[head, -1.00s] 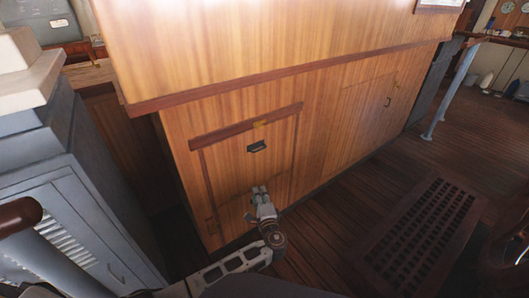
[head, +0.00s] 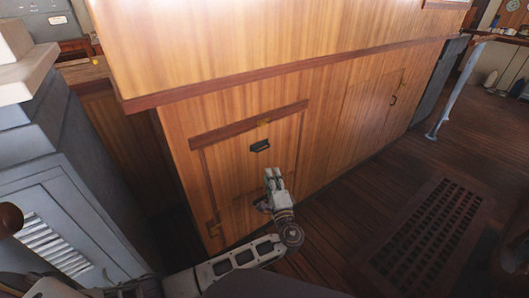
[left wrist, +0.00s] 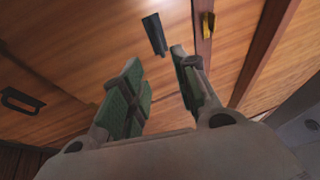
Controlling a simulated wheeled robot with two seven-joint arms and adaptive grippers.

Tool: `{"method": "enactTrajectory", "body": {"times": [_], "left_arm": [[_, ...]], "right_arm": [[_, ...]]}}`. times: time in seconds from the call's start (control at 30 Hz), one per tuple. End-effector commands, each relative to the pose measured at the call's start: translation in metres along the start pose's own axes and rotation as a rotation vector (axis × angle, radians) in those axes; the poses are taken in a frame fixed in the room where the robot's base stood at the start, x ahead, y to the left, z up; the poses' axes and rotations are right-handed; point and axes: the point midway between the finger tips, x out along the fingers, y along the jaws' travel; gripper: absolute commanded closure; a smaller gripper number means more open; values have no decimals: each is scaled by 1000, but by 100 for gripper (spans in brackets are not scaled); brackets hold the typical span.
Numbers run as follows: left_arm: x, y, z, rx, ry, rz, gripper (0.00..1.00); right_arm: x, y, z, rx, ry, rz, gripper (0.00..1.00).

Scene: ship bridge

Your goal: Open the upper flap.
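The upper flap (head: 232,165) is a wooden panel in the cabinet front and looks closed. It has a dark handle (head: 260,145) and a brass catch (head: 263,122) at the trim above. In the left wrist view the handle (left wrist: 155,34) lies just beyond the fingertips, and the catch (left wrist: 208,25) is to its right. My left gripper (head: 273,172) is below and slightly right of the handle, apart from it. Its green-padded fingers (left wrist: 158,75) are open with nothing between them. My right gripper is not in view.
A second dark handle (left wrist: 22,100) shows on the panel across a seam. A grey louvred cabinet (head: 75,215) stands close on the left. A floor grate (head: 425,235) and a blue-grey rail post (head: 455,90) are on the right. The wooden floor (head: 340,210) before the cabinet is clear.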

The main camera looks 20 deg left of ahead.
Motion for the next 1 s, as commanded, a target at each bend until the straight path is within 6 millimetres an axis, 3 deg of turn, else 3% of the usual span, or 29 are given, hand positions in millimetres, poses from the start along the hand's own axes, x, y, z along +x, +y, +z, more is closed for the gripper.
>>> {"method": "enactTrajectory", "body": {"times": [0.27,1.0], "left_arm": [[24,0,0,0,-1,-2,70],[115,1,0,1,-1,0,70]], "right_arm": [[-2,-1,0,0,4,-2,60],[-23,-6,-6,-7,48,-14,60]]}}
